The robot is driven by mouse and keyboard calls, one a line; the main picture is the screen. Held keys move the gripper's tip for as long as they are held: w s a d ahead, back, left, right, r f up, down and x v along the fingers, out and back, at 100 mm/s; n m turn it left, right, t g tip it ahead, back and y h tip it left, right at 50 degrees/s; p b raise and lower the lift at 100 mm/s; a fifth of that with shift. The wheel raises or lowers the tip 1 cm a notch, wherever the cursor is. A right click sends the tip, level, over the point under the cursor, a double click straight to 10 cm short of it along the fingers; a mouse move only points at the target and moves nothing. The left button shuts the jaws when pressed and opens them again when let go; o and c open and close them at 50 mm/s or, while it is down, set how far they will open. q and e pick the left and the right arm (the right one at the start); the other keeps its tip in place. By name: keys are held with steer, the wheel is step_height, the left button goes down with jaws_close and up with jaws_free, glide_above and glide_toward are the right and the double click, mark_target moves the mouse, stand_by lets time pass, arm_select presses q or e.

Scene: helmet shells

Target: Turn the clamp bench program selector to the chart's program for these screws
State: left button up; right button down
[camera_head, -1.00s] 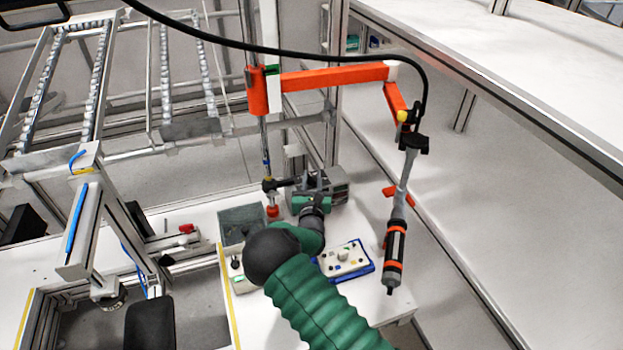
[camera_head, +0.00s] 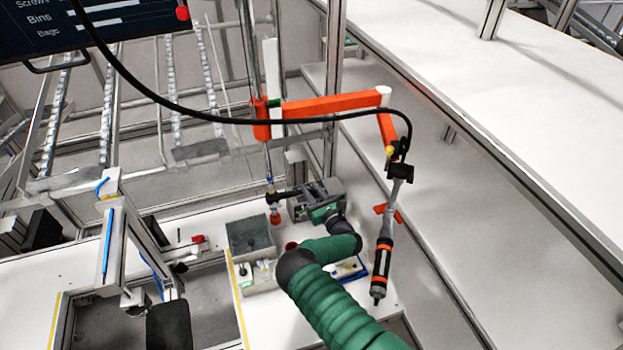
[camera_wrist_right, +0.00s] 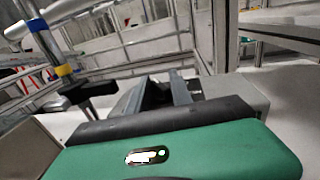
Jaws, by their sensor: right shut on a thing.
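The grey bench unit (camera_head: 300,207) stands at the back of the white worktop, by the pole of the orange arm. My right gripper (camera_head: 322,190) reaches it from the front right. In the right wrist view, the two grey fingers (camera_wrist_right: 160,95) point away from the green hand, close together in front of a grey housing (camera_wrist_right: 240,92). They are shut on the program selector; the selector is mostly hidden and its setting cannot be read. A dark screen (camera_head: 100,20) with the words "Screws", "Bins" and "Bags" is cut off at top left. My left gripper is not in view.
A grey bin (camera_head: 250,236) stands left of the unit. A blue-edged tray (camera_head: 350,270) is partly behind my right arm. A screwdriver (camera_head: 382,262) hangs from the orange arm (camera_head: 335,105) at right, with a black cable above. A metal frame fixture (camera_head: 112,240) stands at left.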

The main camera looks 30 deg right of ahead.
steer(key=shift+f+n+y+p, duration=0.15)
steer(key=shift+n+y+p, duration=0.35)
steer(key=shift+n+y, duration=0.9)
steer(key=shift+y, duration=0.5)
steer(key=shift+a, duration=0.1)
steer(key=c, duration=1.6)
jaws_free()
steer(key=shift+o, duration=0.5)
steer(key=shift+w+f+m, duration=0.1)
steer(key=shift+m, duration=0.2)
steer(key=s+d, duration=0.1)
steer(key=s, duration=1)
steer(key=shift+s+d, duration=0.3)
steer(key=shift+s, duration=0.1)
